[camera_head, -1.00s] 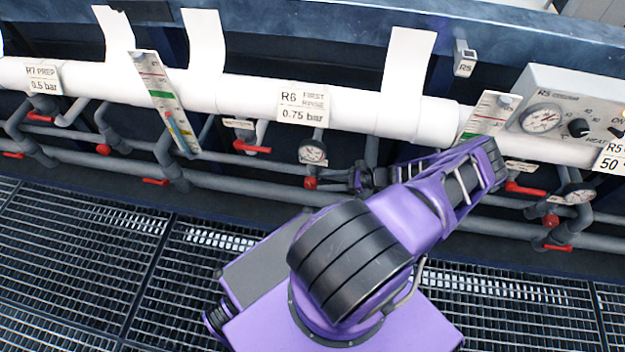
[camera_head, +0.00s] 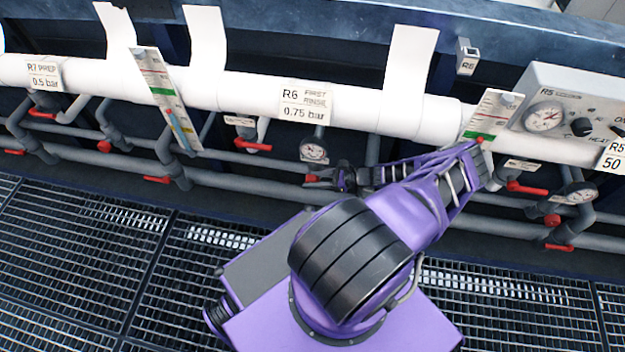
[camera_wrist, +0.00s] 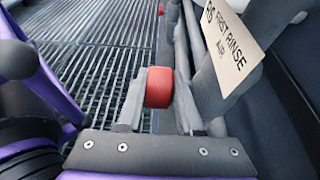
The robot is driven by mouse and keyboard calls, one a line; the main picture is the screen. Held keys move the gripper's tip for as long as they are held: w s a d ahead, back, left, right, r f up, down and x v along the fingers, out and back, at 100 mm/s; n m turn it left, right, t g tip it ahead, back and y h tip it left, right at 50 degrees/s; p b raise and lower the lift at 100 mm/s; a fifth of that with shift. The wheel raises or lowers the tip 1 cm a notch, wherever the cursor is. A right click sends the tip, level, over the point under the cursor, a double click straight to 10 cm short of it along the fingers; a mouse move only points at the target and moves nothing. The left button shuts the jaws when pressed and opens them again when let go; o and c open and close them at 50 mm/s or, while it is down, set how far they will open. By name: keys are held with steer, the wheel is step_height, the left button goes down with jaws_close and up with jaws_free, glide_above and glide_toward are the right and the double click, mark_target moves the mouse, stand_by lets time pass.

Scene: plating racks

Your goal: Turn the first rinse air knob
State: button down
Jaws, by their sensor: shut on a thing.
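The first rinse air knob is a small red cylinder (camera_wrist: 158,88) in the wrist view. It sits between the two grey fingers of my gripper (camera_wrist: 157,112), which are shut on it. A tag reading R6 FIRST RINSE AIR (camera_wrist: 230,47) hangs just right of it. In the head view my gripper (camera_head: 320,180) is at the knob (camera_head: 311,178), below the round gauge (camera_head: 314,150) under the white R6 FIRST RINSE 0.75 bar label (camera_head: 305,103). There the fingers hide most of the knob, so its turn angle cannot be told.
Grey pipes (camera_head: 240,180) run close behind and beside the knob. A red-handled valve (camera_head: 253,145) is to the left, and others (camera_head: 527,188) are to the right. A white header pipe (camera_head: 255,98) runs above. The grating floor (camera_head: 90,255) in front is clear.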

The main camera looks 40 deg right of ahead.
steer(key=shift+r+g+p, duration=0.3)
steer(key=shift+p, duration=0.35)
steer(key=shift+f+g+h+p, duration=0.3)
steer(key=shift+h+p, duration=0.1)
steer(key=shift+h, duration=0.1)
steer(key=c, duration=0.8)
jaws_free()
steer(key=shift+c, duration=0.2)
steer(key=v, duration=1.2)
